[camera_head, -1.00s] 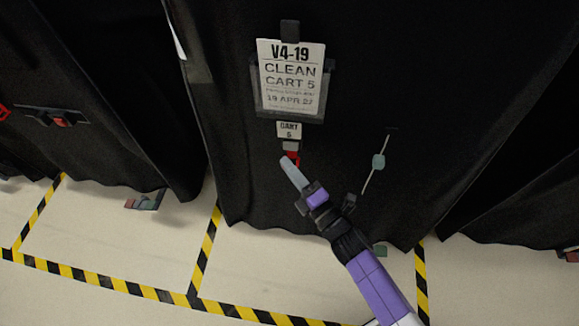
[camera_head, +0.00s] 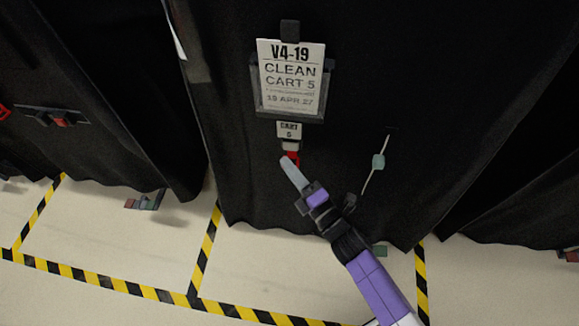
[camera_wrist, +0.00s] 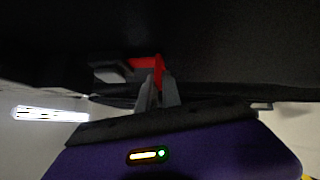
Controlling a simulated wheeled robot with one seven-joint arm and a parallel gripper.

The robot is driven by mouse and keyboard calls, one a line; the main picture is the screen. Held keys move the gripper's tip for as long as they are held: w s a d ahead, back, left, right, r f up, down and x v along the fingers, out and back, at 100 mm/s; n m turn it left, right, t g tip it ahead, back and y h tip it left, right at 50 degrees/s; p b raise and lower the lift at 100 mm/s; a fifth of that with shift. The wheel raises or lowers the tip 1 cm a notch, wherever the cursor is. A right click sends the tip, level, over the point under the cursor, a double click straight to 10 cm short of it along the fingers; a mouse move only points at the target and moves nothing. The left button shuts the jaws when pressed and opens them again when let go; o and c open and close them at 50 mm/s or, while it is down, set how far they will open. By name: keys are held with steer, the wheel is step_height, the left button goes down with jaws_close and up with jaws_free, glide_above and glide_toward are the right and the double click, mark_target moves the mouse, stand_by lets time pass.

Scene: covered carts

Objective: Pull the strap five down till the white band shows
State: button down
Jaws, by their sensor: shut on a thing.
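The red strap (camera_head: 293,157) hangs below a small white "CART 5" tag (camera_head: 289,130) on the black cover, with a pale grey buckle (camera_head: 290,146) between them. My gripper (camera_head: 286,163) reaches up from the lower right, its pale fingers at the strap. In the wrist view, my gripper (camera_wrist: 158,88) is shut on the red strap (camera_wrist: 158,66), whose loop shows above the fingertips. The grey buckle (camera_wrist: 112,72) is to its left. I cannot make out a white band on the strap itself; my fingers hide part of it.
A "V4-19 CLEAN CART 5" card (camera_head: 291,78) hangs above. Black covers (camera_head: 120,100) of other carts stand on both sides. Yellow-black tape (camera_head: 120,286) marks the clear floor in front.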

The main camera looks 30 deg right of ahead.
stand_by(0.5)
step_height(320, 180, down, 11)
steer(key=b, duration=1)
steer(key=c, duration=1.7)
jaws_free()
steer(key=shift+o, duration=0.8)
steer(key=shift+r, duration=0.1)
steer(key=v, duration=0.8)
